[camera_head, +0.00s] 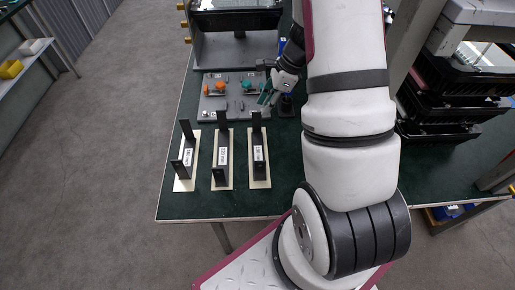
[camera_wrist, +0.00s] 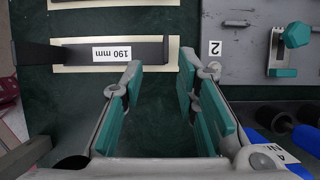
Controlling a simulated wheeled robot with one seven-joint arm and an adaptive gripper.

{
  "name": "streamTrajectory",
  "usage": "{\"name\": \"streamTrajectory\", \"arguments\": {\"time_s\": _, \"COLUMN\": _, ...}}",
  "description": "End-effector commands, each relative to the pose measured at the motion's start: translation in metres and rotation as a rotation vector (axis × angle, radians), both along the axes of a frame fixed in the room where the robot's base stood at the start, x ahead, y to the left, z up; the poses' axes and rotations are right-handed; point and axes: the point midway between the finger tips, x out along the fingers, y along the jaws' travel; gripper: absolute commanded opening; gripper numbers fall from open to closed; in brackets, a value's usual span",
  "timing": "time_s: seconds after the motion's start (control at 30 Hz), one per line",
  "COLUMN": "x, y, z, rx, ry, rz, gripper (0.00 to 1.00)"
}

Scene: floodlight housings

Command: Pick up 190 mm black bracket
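The 190 mm black bracket (camera_wrist: 80,53) lies along a cream pad at the upper left of the wrist view, its white label reading 190 mm. In the head view it appears to be the rightmost of three black brackets (camera_head: 257,138), though I cannot read the label there. My gripper (camera_wrist: 161,64) is open and empty, its teal-padded fingers apart. In the wrist view its fingertips show just below the bracket's right end, with no visible contact. In the head view my gripper (camera_head: 269,96) is beyond the brackets, by the grey plate, partly hidden by my arm.
Two other brackets on cream pads (camera_head: 222,150) (camera_head: 187,153) stand to the left. A grey fixture plate (camera_head: 209,103) with orange and teal clamps lies behind them. Blue-handled tools (camera_wrist: 306,137) lie at the lower right of the wrist view. Black trays (camera_head: 440,105) are stacked at right.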

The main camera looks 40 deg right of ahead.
Motion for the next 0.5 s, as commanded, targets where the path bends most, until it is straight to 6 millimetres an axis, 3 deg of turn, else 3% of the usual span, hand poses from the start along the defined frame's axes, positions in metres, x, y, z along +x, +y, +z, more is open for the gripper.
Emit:
{"name": "streamTrajectory", "arguments": {"time_s": 0.2, "x": 0.008, "y": 0.014, "z": -0.039, "rx": 0.002, "ry": 0.003, "rz": 0.002, "gripper": 0.28}}
{"name": "streamTrajectory", "arguments": {"time_s": 0.5, "x": 0.015, "y": 0.02, "z": -0.06, "rx": 0.0, "ry": 0.001, "rz": 0.004, "gripper": 0.28}}
